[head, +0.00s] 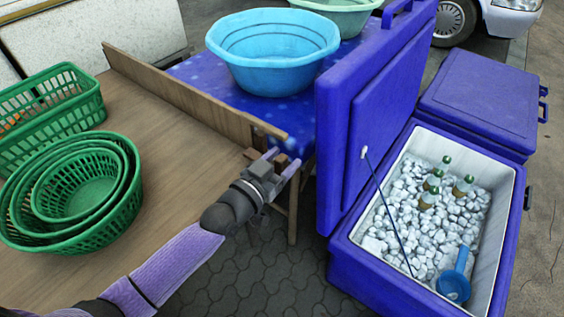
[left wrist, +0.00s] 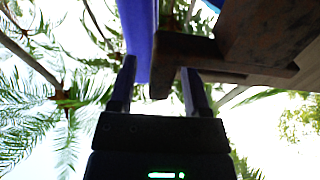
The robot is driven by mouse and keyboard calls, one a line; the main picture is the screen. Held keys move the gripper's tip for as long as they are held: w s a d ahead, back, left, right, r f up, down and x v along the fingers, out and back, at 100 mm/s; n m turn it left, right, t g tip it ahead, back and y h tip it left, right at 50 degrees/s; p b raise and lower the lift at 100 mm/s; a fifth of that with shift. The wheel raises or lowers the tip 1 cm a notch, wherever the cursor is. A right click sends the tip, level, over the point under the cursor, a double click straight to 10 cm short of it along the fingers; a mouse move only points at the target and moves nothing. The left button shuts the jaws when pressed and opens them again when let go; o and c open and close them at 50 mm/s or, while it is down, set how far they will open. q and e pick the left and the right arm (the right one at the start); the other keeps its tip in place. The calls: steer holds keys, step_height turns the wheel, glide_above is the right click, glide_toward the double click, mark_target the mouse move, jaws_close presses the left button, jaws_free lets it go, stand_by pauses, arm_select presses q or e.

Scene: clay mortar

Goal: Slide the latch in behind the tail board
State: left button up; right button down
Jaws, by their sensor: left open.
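The tail board (head: 185,92) is a long wooden plank standing on edge along the far side of the wooden table. Small brown wooden blocks, seemingly the latch (head: 252,155), sit near its right end, partly hidden by my left gripper. My left gripper (head: 280,163) is open at that end, just off the table corner. In the left wrist view, a dark wooden piece (left wrist: 163,68) reaches down between the two open fingers (left wrist: 158,80); I cannot tell whether they touch it. Larger brown wood (left wrist: 275,35) is above right. My right gripper is not in view.
A blue cooler (head: 350,265) with its lid (head: 370,100) raised stands close to the right of my gripper, holding ice and bottles. A light-blue basin (head: 272,75) sits on a blue-covered table beyond the board. Green baskets (head: 125,205) are on the left of the wooden table.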

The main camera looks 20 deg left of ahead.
arm_select(q)
jaws_close()
stand_by(0.8)
stand_by(0.5)
